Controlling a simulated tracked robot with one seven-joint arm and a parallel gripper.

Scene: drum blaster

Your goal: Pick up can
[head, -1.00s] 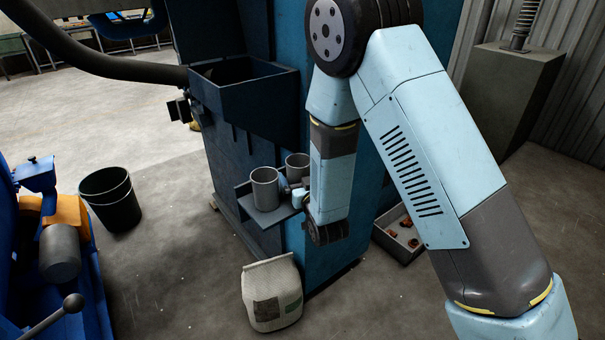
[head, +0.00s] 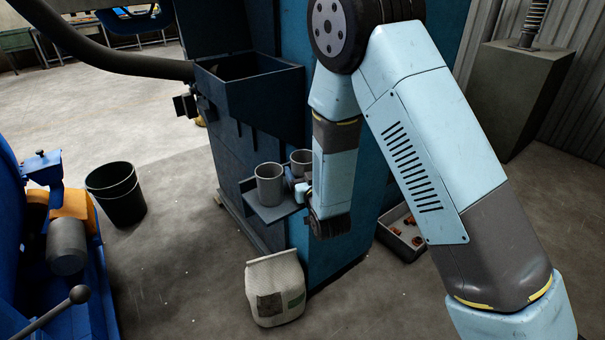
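Two grey, open-topped cans stand upright on a small dark shelf (head: 272,213) on the side of the blue machine. The front can (head: 269,186) is at the left and the rear can (head: 301,160) is behind it to the right, partly hidden. My gripper (head: 296,184) is at the end of my light-blue arm, level with the cans and just right of the front can. Its fingers are mostly hidden by the front can and my wrist. I cannot tell whether they touch a can.
An open dark hopper (head: 249,92) sits above the shelf. A white bag (head: 276,288) stands on the floor below. A black bucket (head: 117,194) and a blue machine (head: 70,275) are at the left. A grey tray of small parts (head: 402,235) lies at the right.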

